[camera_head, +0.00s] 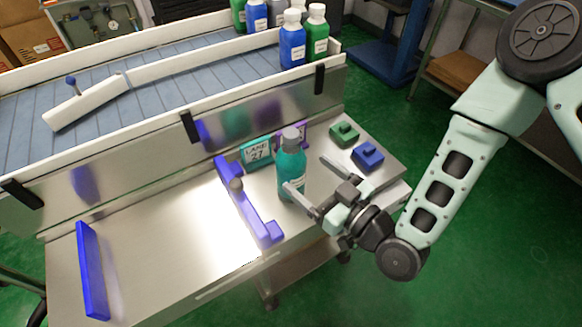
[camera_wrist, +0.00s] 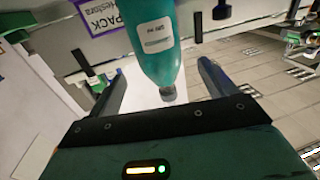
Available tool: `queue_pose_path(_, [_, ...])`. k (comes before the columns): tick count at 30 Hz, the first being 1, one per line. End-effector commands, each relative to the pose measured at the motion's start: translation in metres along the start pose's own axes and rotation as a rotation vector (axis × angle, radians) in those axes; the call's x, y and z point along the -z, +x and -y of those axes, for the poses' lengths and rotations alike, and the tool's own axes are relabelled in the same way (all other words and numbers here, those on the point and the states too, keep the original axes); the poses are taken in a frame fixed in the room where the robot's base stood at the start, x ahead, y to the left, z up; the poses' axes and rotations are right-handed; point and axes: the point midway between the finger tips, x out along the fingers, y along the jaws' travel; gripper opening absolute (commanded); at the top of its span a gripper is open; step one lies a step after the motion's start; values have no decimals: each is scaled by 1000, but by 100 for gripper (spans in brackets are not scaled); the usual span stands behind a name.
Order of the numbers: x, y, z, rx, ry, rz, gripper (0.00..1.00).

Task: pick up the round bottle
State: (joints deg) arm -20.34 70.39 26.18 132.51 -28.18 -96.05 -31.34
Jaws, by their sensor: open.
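The round bottle (camera_head: 291,170) is teal with a grey cap and a white label. It stands upright on the steel worktop (camera_head: 150,255), beside a purple-blue rail. My gripper (camera_head: 307,174) is open at the bottle's right side, with one finger overlapping its lower body in the head view and the other to its right. In the wrist view the bottle (camera_wrist: 158,45) appears cap-down, its cap end between the two open fingers (camera_wrist: 161,72). I see no clear contact with either finger; the exact depth between them is hard to tell.
A purple-blue rail (camera_head: 247,205) with a grey knob lies left of the bottle. A LANE 27 sign (camera_head: 257,152) stands behind it. Green (camera_head: 344,134) and blue blocks (camera_head: 367,156) sit to the right. Several blue and green bottles stand on the conveyor (camera_head: 160,75). The worktop's left is mostly clear.

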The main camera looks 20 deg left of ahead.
Motion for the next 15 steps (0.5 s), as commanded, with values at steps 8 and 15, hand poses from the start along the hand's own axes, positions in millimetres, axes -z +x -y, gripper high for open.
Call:
queue_pose_path(8, [0, 31, 0, -1, 1, 0, 83])
queue_pose_path(15, [1, 59, 0, 0, 1, -2, 83])
